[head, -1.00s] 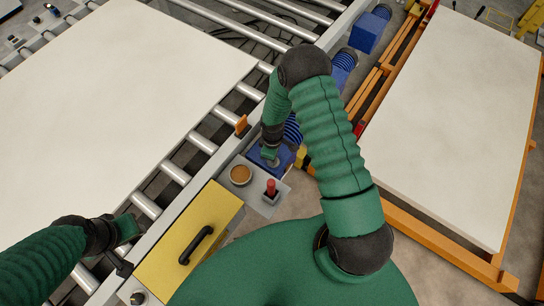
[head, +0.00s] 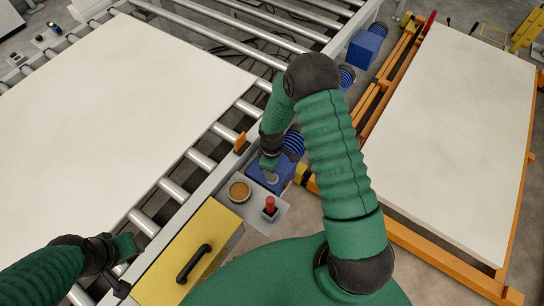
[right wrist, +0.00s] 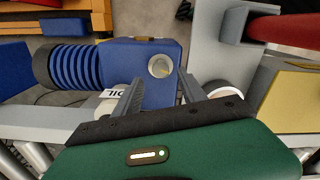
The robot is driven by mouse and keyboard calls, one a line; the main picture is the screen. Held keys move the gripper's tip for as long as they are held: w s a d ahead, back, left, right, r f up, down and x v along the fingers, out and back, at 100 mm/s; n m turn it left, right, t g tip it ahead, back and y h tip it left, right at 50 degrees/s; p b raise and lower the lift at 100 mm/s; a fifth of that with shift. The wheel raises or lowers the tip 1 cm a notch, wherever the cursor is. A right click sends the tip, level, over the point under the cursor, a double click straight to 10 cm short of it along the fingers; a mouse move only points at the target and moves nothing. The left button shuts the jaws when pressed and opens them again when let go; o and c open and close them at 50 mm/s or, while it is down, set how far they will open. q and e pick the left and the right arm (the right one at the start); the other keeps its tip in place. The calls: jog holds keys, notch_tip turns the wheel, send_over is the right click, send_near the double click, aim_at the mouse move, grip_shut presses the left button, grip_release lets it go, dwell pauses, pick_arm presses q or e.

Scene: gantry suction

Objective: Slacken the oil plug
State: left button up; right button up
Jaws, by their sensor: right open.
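The oil plug (right wrist: 160,66) is a pale round cap on the face of a blue gearbox (right wrist: 140,52). A white label with black letters, partly hidden by a finger, is beside it. My right gripper (right wrist: 160,95) is open and empty, its two grey fingers pointing at the gearbox, one on each side of the plug's line. The plug looks a little beyond the tips; touching cannot be told. In the head view my right gripper (head: 269,163) hangs above the blue gearbox (head: 285,181). My left gripper (head: 126,245) is over the conveyor edge, away from the gearbox; its jaws are unclear.
A grey ledge by the gearbox carries a round brown-topped cup (head: 239,192) and a red-handled part (head: 270,206). A yellow cover (head: 185,262) with a black handle is in front. Conveyor rollers (head: 200,159) and a large pale board (head: 120,110) lie left, an orange frame (head: 440,250) right.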

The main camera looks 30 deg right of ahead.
notch_tip(320, 180, up, 12)
jog(key=shift+r, duration=0.25)
jog(key=d+f+m+y+b, duration=0.1)
jog(key=d+f+m+b, duration=0.15)
jog(key=m, duration=0.65)
jog(key=m+g+y, duration=0.1)
jog(key=m+y, duration=0.2)
jog(key=m, duration=1)
send_over(274, 175)
jog(key=d, duration=0.2)
notch_tip(274, 175, down, 8)
jog(key=x, duration=0.6)
jog(key=shift+w+f, duration=0.3)
jog(key=shift+f, duration=0.1)
